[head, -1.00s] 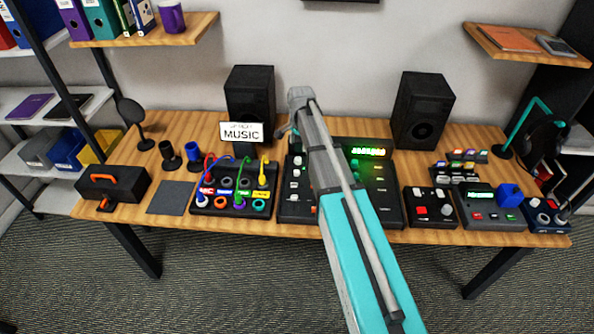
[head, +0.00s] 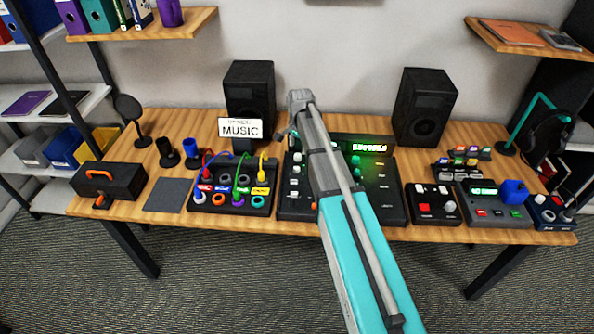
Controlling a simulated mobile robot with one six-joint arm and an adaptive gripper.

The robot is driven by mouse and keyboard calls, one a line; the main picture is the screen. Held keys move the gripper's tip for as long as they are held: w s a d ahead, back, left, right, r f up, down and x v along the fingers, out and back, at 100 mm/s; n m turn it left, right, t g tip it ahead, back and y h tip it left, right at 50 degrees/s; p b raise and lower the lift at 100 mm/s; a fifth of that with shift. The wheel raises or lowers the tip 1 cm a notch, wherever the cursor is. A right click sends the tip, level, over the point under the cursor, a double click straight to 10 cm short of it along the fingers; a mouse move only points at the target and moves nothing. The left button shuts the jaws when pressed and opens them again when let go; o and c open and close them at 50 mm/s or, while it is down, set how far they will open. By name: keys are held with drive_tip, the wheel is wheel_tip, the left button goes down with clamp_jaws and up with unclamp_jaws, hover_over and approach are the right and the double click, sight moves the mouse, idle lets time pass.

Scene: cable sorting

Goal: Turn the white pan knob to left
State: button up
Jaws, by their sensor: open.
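The black mixer console (head: 297,209) lies in the middle of the table, with small white knobs (head: 297,157) on its left part and a green knob near its lit display. I cannot tell which white knob is the pan knob, as labels are too small to read. My arm crosses the console and hides its middle. My gripper (head: 281,134) shows only in small part, at the far end of the arm, over the back left of the console. It is open, and no held thing shows. Its fingertips and any contact with a knob cannot be made out.
A patch box (head: 233,210) with colored cables stands left of the console. A MUSIC sign (head: 240,129) stands close to my gripper, before the left speaker (head: 250,90). The right speaker (head: 420,105) is behind. Several small control boxes (head: 432,217) crowd the right side.

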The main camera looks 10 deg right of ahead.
sight(297, 167)
drive_tip(key=shift+w+a+f+b, duration=0.1)
drive_tip(key=shift+w+f+b, duration=0.05)
drive_tip(key=shift+f+b, duration=4.9)
drive_tip(key=shift+f, duration=0.2)
drive_tip(key=shift+c, duration=0.3)
clamp_jaws()
